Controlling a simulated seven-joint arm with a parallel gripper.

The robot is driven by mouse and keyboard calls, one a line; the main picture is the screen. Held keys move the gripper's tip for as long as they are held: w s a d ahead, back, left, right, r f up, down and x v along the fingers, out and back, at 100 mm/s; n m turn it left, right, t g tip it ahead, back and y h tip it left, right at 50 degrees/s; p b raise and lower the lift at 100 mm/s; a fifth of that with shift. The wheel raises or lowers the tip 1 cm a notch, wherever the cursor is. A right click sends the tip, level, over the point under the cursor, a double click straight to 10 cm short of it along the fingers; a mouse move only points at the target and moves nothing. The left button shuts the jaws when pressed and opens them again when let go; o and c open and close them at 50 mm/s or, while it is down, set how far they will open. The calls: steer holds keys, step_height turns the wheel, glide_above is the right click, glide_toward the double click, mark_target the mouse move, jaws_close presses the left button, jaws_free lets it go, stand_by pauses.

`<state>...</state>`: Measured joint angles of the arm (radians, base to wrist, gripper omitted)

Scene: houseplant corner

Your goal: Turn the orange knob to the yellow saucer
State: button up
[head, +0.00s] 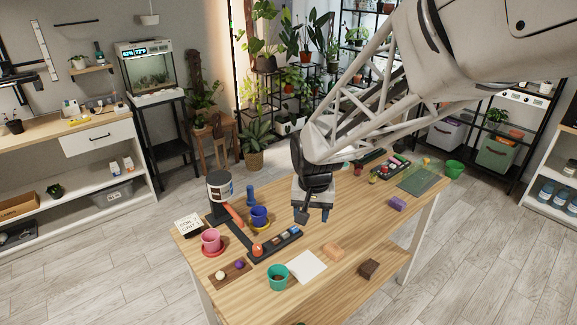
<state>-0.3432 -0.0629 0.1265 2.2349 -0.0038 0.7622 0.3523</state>
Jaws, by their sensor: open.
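A small rounded orange thing, which looks like the orange knob (257,250), is at the left end of a dark strip on the table; its pointing direction is too small to tell. The yellow saucer (262,229) is behind it, mostly hidden under a blue pot (259,214); only its rim shows. My gripper (313,216) is open and points down over the middle of the table, to the right of the knob and the saucer. Nothing shows between its fingers.
A dark strip (288,238) carries small coloured pieces. A pink pot (211,239) on a red saucer, a green pot (278,276), a white sheet (307,267) and a board with balls (229,278) surround it. The table's right-centre is fairly clear.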

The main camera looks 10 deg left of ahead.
steer(key=g, duration=0.1)
glide_above(257, 246)
step_height(257, 246, down, 14)
steer(key=shift+r, duration=0.25)
steer(key=shift+f, duration=3.9)
steer(key=c, duration=0.9)
steer(key=shift+c, duration=0.2)
